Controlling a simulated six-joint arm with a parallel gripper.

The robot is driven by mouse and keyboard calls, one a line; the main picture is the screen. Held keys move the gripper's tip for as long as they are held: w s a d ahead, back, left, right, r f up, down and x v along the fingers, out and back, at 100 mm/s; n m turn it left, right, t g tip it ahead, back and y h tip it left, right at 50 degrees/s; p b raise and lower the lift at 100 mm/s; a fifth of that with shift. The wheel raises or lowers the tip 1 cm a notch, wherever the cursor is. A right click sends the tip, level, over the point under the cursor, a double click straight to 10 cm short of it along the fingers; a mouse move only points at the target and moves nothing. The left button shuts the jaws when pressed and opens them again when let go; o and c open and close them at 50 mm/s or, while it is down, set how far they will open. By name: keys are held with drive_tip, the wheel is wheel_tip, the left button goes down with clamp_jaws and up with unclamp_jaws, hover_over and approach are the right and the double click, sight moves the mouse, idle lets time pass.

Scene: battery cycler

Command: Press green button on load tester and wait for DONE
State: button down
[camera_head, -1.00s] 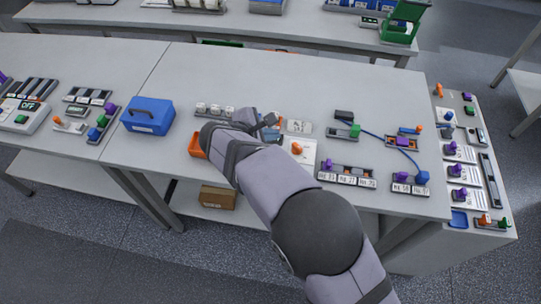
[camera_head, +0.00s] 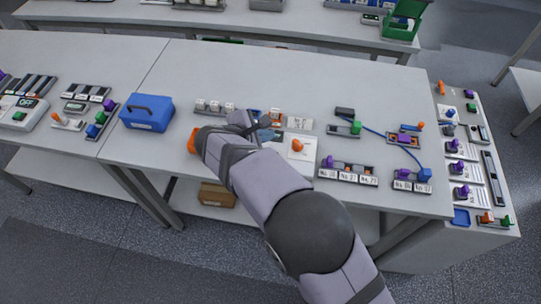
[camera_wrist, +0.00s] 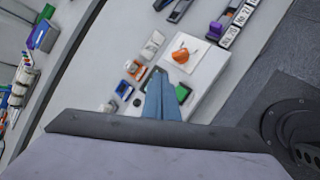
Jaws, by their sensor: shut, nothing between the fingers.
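A white box-like device (camera_wrist: 209,72) lies under my gripper in the wrist view, with an orange knob on a white sheet (camera_wrist: 181,52) at its upper part. A green button (camera_wrist: 182,93) shows on it just right of my fingertips. I take it as the load tester; it also shows in the head view (camera_head: 306,160), partly behind my arm. My gripper (camera_wrist: 160,80) is shut and empty, its blue-grey fingers close together beside the button; contact cannot be told. In the head view my gripper (camera_head: 267,136) is partly hidden by my wrist. No DONE text is readable.
Another white device (camera_head: 22,113) at the far left shows OFF and a green button. A blue box (camera_head: 147,113), an orange bin (camera_head: 193,143) and small white blocks (camera_head: 215,106) stand left of my gripper. Labelled holders (camera_head: 348,175) lie to the right.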

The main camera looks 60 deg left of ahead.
drive_tip(key=shift+f+b, duration=2.05)
drive_tip(key=shift+f, duration=1.25)
drive_tip(key=shift+f, duration=0.2)
drive_tip(key=shift+f+b, duration=0.25)
drive_tip(key=shift+b, duration=0.2)
drive_tip(key=shift+f+b, duration=0.45)
drive_tip(key=shift+f, duration=0.1)
drive_tip(key=shift+r, duration=0.15)
drive_tip(key=shift+r+p, duration=0.6)
drive_tip(key=shift+r, duration=0.25)
drive_tip(key=shift+r, duration=0.1)
drive_tip(key=shift+r+p, duration=1.65)
drive_tip(key=shift+r, duration=0.8)
